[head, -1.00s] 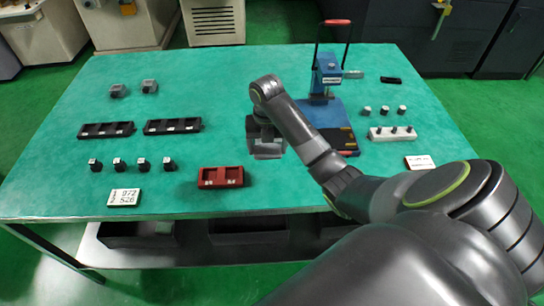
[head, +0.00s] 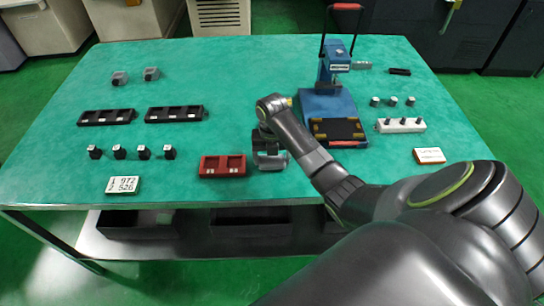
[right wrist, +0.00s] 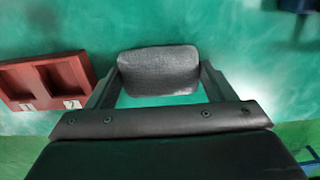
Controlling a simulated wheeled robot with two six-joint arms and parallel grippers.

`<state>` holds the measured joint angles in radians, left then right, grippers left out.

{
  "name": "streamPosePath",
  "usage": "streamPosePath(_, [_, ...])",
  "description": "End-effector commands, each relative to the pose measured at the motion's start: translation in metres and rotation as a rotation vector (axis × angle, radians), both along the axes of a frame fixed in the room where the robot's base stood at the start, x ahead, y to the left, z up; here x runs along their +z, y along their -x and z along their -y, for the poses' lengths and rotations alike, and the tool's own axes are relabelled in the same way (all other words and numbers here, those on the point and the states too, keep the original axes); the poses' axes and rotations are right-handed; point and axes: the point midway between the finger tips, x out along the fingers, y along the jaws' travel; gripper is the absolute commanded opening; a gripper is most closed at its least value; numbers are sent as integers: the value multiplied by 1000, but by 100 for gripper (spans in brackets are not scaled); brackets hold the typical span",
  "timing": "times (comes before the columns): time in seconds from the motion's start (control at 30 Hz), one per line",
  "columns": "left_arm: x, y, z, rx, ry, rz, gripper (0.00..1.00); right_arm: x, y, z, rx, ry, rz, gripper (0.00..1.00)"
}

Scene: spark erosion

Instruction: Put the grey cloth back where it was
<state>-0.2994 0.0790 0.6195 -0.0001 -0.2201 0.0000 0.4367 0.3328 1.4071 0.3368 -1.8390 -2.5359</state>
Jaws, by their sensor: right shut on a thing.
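The grey cloth (right wrist: 158,70) is a small folded pad with a woven face, held between the two fingers of my right gripper (right wrist: 160,80) in the right wrist view. In the head view my right gripper (head: 270,152) points down just to the right of the red two-pocket tray (head: 222,166), and a grey bit of the cloth (head: 272,161) shows at its fingertips. I cannot tell whether the cloth touches the table. The red tray also shows at the left of the right wrist view (right wrist: 45,78), beside the left finger. My left gripper is not in view.
The green table (head: 215,90) also carries two black trays (head: 107,117), several small dark blocks (head: 119,152), a blue press (head: 330,90), a white holder with black pegs (head: 400,125) and number cards (head: 123,185). Green tabletop is clear behind the gripper.

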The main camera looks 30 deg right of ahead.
Motion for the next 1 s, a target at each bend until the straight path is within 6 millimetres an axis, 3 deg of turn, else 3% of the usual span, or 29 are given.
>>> streamPosePath(0.27, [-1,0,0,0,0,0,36,-3,0,0,0,-1,-1,55])
streamPosePath(0.3, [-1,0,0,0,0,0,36,-3,0,0,0,0,0,80])
streamPosePath(0.43, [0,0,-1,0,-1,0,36,-3,0,0,0,0,0,97])
streamPosePath(0.77, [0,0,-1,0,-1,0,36,0,0,0,0,1,1,98])
streamPosePath(0.87, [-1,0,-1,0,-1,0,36,8,-1,1,0,2,3,98])
streamPosePath(1.0, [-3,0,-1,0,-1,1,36,34,-1,1,1,2,6,98])
